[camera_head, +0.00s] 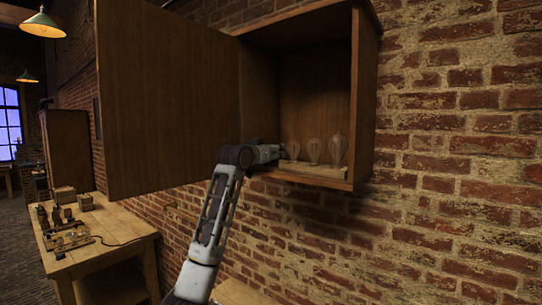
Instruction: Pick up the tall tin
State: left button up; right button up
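I see no tall tin in this view. One arm of mine, which looks like the left, comes up from the bottom left of centre. Its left gripper (272,153) is at the lower left front of the open wall cabinet (365,100), beside the glass bulbs. The gripper is small and dark here, and I cannot tell whether its fingers are open or shut, or hold anything. My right gripper is not in view.
Several clear glass bulbs (337,150) stand on a pale board (315,171) inside the cabinet. The cabinet's wide door (165,100) stands open to the left. A wooden workbench (110,228) with small boxes and parts is at lower left. A brick wall (450,190) fills the right.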

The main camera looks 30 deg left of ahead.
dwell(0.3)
pick_arm(q)
jog(key=c, duration=0.9)
jog(key=shift+s+r, duration=0.1)
jog(key=shift+r, duration=0.05)
jog(key=shift+s+d+r+b, duration=0.1)
jog(key=shift+r+b, duration=0.3)
jog(key=shift+b, duration=0.1)
jog(key=shift+r+b, duration=0.55)
jog(key=shift+r, duration=2.45)
jog(key=shift+s+d+f+b, duration=0.1)
jog(key=shift+s+d+b, duration=0.35)
jog(key=shift+s+d, duration=0.35)
jog(key=shift+s+d+b, duration=1.15)
jog(key=shift+s+d, duration=1.85)
jog(key=shift+d, duration=0.15)
jog(key=shift+s+d+b, duration=1.15)
jog(key=shift+s+d, duration=1.85)
jog(key=shift+d, duration=0.15)
